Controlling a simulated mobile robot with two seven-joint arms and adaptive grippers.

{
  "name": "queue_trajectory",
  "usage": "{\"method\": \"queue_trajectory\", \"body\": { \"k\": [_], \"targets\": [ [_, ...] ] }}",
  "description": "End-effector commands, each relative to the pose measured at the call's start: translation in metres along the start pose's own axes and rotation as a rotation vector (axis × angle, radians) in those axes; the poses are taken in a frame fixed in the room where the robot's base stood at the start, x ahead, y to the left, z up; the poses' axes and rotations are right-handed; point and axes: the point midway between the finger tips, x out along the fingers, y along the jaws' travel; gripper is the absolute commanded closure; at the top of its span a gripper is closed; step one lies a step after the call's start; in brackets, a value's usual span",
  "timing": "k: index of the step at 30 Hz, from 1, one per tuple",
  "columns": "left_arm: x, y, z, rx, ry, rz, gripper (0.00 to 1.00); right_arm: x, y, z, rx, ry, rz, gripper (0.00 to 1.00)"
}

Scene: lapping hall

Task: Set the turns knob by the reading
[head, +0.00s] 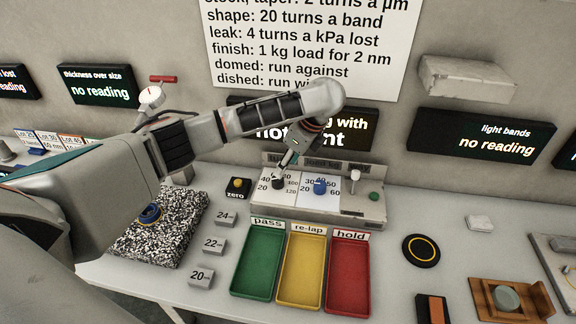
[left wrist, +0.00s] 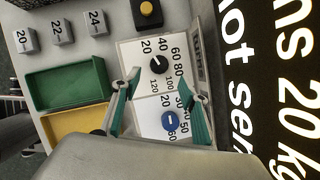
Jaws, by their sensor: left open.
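The control box (head: 352,205) carries two dial plates. The black knob (head: 278,184) sits on the plate marked 20 to 120; it also shows in the left wrist view (left wrist: 158,64). The blue knob (head: 319,187) sits on the plate marked up to 60, also in the left wrist view (left wrist: 169,119). The display behind (head: 350,132) is partly covered; "20 k" and "not sen" show in the wrist view.
Green (head: 259,262), yellow (head: 302,270) and red (head: 348,275) trays stand in front of the box. A yellow zero button (head: 238,183) and several weight blocks (head: 214,245) are left. Displays for thickness (head: 98,87) and light bands (head: 482,137) read "no reading". A rules sheet (head: 310,45) hangs above.

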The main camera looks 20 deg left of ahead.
Motion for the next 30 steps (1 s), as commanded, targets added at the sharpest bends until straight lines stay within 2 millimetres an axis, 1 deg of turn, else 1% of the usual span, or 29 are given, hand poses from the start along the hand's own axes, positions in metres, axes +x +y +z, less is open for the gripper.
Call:
{"method": "queue_trajectory", "body": {
  "k": [5,10,14,16,21,28,29,30],
  "targets": [
    [0.017,0.001,-0.001,-0.001,0.002,0.004,0.56,-0.002,-0.001,0.004,0.000,-0.007,-0.002,1.00],
    [0.045,0.001,-0.001,-0.002,0.001,0.003,0.56,0.001,-0.003,0.011,0.001,-0.009,-0.004,1.00],
    [0.063,0.001,-0.001,-0.002,0.001,0.002,0.56,0.004,-0.008,0.009,-0.003,0.004,-0.014,1.00],
    [0.070,0.001,-0.001,-0.001,0.001,0.002,0.56,0.004,-0.010,0.005,-0.006,0.015,-0.018,1.00],
    [0.077,0.000,0.000,0.000,0.000,0.001,0.56,0.005,-0.010,-0.011,-0.008,0.047,-0.020,1.00],
    [0.078,0.000,0.000,0.000,0.000,0.001,0.56,0.006,-0.013,-0.013,-0.008,0.049,-0.025,1.00],
    [0.078,0.000,0.000,0.000,0.000,0.001,0.59,0.006,-0.013,-0.013,-0.008,0.048,-0.025,1.00],
    [0.078,0.000,0.000,0.000,0.000,0.000,0.69,0.006,-0.013,-0.012,-0.008,0.047,-0.025,1.00]
  ]
}}
